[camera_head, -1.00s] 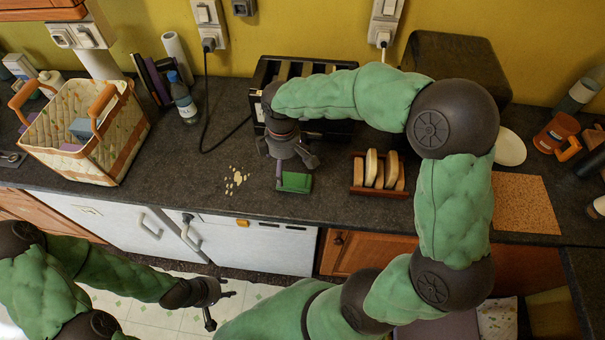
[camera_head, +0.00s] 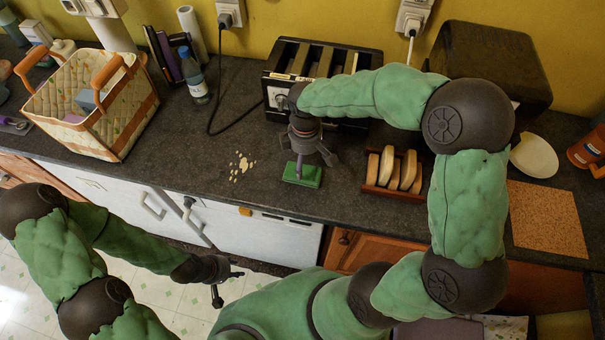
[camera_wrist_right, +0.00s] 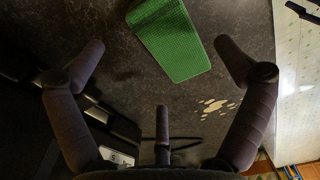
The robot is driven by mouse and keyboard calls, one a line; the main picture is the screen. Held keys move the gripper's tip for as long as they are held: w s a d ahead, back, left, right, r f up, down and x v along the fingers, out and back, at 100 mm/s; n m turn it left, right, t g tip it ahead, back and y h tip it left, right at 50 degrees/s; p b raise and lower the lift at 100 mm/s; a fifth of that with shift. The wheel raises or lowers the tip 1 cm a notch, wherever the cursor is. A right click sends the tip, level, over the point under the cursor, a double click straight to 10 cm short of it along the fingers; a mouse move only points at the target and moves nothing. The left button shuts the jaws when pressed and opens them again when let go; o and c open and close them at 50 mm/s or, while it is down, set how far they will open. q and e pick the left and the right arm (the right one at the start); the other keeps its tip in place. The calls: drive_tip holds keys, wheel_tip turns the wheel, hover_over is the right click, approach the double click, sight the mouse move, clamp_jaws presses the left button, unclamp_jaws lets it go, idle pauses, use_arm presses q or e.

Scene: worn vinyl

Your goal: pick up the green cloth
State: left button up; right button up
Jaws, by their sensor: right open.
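The green cloth (camera_head: 303,175) is a small folded rectangle flat on the dark worktop, in front of the toaster. In the right wrist view the cloth (camera_wrist_right: 172,38) lies at the top, beyond and between the spread fingers. My right gripper (camera_head: 312,160) hangs just behind and above the cloth; its fingers are open and empty, and it also shows in the right wrist view (camera_wrist_right: 160,75). My left gripper (camera_head: 226,282) is low in front of the white cabinets, away from the worktop, with its fingers seemingly apart and nothing in them.
A black toaster (camera_head: 287,75) stands close behind my right gripper. A bread rack (camera_head: 393,192) is right of the cloth. Pale crumbs (camera_head: 241,165) lie to its left. A basket (camera_head: 132,132) and a bottle (camera_head: 195,84) stand farther left. A cork mat (camera_head: 548,220) lies right.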

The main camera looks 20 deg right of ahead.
sight(303, 168)
drive_tip(key=f+b, duration=0.1)
drive_tip(key=f, duration=0.4)
drive_tip(key=shift+a, duration=0.2)
drive_tip(key=shift+s, duration=0.1)
drive_tip(key=c, duration=1.1)
